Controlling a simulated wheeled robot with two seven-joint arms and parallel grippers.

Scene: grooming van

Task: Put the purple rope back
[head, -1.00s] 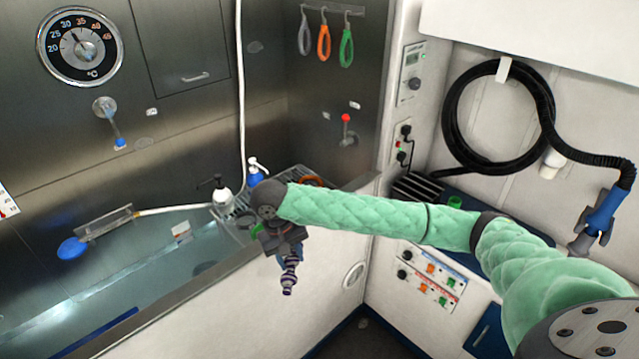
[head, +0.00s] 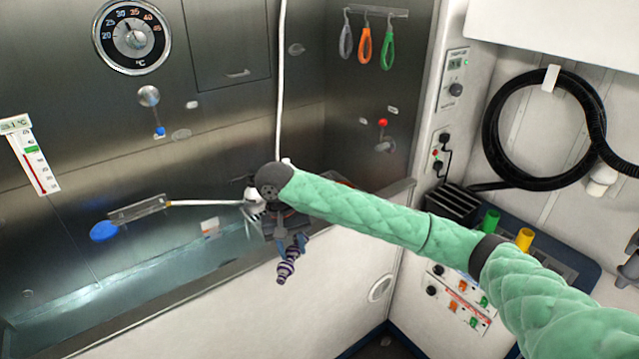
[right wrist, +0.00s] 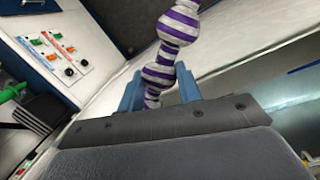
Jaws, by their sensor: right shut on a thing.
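The purple rope (head: 287,266) is a short knotted piece with purple and white stripes. My right gripper (head: 291,246) is shut on it, and the rope hangs below the fingers in front of the tub's white outer wall. In the right wrist view the rope (right wrist: 172,50) sticks out from between the two blue fingers of the gripper (right wrist: 160,92), and its far end is cut off by the top of the picture. My left gripper is not in view.
The steel tub's rim (head: 150,306) runs just behind the gripper. Grey, orange and green loops (head: 367,45) hang on a wall rail. A coiled black hose (head: 490,130) hangs at right, above green (head: 490,221) and yellow (head: 525,239) cylinders.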

